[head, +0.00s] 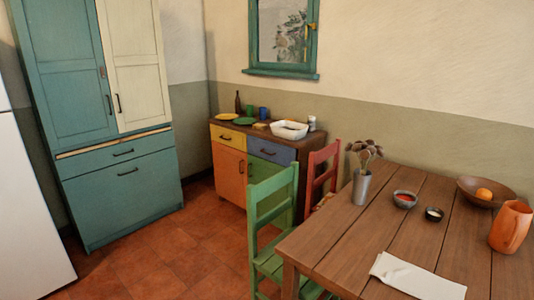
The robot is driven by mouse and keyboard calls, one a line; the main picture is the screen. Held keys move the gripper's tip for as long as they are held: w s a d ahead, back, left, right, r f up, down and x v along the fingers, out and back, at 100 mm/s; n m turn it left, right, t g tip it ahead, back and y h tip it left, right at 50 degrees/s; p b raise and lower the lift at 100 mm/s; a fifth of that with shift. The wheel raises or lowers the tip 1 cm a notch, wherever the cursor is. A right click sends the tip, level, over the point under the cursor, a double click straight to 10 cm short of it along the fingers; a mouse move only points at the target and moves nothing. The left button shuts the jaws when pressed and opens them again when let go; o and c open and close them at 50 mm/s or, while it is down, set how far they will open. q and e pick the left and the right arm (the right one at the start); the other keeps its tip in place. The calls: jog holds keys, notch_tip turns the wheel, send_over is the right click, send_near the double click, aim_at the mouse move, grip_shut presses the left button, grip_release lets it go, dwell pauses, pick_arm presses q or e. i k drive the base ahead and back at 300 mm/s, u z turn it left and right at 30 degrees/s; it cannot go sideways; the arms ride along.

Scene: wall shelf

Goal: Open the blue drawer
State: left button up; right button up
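The blue drawer (271,151) is at the upper right of the small multicoloured sideboard against the far wall, in the middle of the head view. It looks shut and has a dark handle (268,153) on its front. The green chair stands in front of the sideboard, and its back comes close to the drawer's lower right edge. Neither of my grippers is in view.
A green chair (274,193) and a red chair (322,165) stand between the wooden table (408,235) and the sideboard. A yellow drawer (228,138) adjoins the blue one. A teal cupboard (123,188) stands left. Tiled floor (165,250) lies open in front.

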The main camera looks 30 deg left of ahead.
aim_at(279, 154)
jog(key=u, duration=1.5)
jog(key=k, duration=1.3)
jog(key=u, duration=0.6)
jog(key=i, duration=3.7)
jog(key=z, duration=0.35)
jog(key=i, duration=1.25)
jog(key=z, duration=0.75)
jog(key=i, duration=0.95)
jog(key=z, duration=1.9)
jog(key=i, duration=1)
jog(key=z, duration=0.75)
